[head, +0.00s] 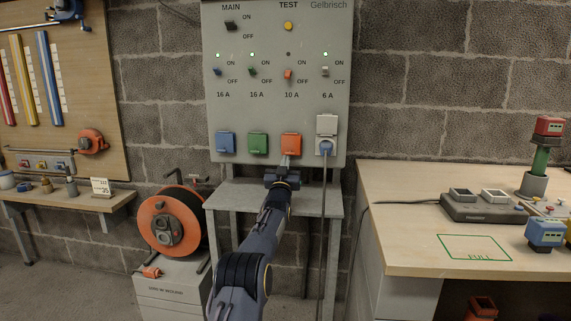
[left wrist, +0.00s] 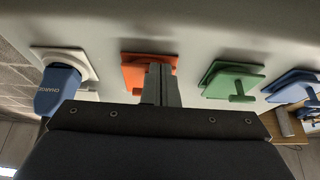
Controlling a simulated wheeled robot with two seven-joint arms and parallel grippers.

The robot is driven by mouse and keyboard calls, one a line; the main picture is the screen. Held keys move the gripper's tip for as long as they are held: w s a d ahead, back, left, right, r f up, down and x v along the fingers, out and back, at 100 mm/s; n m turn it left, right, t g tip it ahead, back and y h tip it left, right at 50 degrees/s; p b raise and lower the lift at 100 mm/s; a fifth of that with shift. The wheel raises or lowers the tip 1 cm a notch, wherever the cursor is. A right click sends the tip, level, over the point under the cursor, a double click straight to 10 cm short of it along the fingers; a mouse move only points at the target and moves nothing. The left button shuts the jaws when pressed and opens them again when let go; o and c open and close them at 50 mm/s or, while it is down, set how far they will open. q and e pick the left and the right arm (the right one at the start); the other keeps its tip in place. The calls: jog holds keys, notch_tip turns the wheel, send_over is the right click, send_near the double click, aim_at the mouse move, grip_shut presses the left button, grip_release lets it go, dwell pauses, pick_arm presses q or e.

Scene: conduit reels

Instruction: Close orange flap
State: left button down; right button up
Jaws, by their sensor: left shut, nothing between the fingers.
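The orange flap (head: 291,141) is third in the row of sockets at the bottom of the grey panel (head: 230,110). It lies down over its socket, much like the green flap (head: 257,143) and blue flap (head: 225,143) to its left. My left gripper (head: 284,162) is shut and empty at the orange flap's lower edge. In the left wrist view its fingers (left wrist: 161,84) overlap the orange flap (left wrist: 134,72) and hide part of it. I cannot tell whether they touch it. My right gripper is not in view.
A blue plug (head: 325,146) sits in the white socket right of the orange flap, its cable hanging down. A narrow grey shelf (head: 320,204) stands below the panel. A cable reel (head: 170,221) is at left and a wooden workbench (head: 400,245) at right.

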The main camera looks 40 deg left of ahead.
pick_arm(q)
jog(key=v, duration=0.7)
jog(key=shift+s+d+f, duration=0.15)
jog(key=shift+s+f, duration=0.1)
jog(key=shift+s, duration=0.05)
